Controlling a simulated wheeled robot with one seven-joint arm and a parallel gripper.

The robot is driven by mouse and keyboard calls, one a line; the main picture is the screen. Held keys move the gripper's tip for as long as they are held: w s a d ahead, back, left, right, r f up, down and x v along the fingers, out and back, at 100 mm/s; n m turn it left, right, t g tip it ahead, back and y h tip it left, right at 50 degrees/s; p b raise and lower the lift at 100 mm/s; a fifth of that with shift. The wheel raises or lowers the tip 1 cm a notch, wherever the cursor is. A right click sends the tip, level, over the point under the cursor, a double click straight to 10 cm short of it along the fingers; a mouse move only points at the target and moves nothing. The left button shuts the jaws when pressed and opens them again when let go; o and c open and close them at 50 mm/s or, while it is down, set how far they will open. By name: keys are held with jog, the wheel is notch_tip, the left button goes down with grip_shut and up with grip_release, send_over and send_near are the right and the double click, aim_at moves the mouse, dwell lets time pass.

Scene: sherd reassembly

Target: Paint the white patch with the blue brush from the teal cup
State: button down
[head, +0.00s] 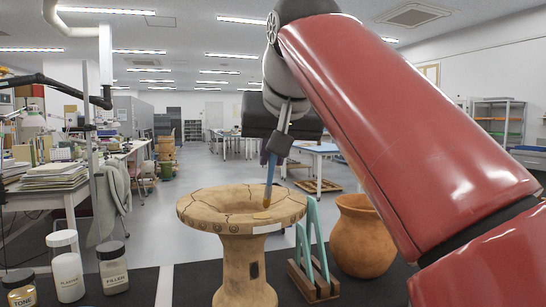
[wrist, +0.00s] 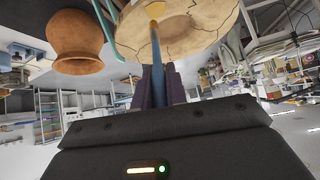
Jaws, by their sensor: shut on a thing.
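My gripper (head: 268,158) is shut on the blue brush (head: 270,180), which points down with its ochre tip at the near rim of the clay vessel (head: 245,255). I cannot tell whether the tip touches the rim. The white patch (head: 267,228) is a pale strip on the rim's outer edge, just below the tip. In the wrist view the brush (wrist: 157,50) runs from between the dark fingers of my gripper (wrist: 160,80) to the vessel's cracked rim (wrist: 190,25). I see no teal cup in either view.
A wooden stand (head: 313,282) with teal uprights (head: 316,240) is close to the vessel's right. Behind it is a round clay pot (head: 360,240). My red arm fills the right side.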

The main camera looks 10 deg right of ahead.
jog(key=shift+w+r, duration=0.15)
jog(key=shift+r, duration=2.15)
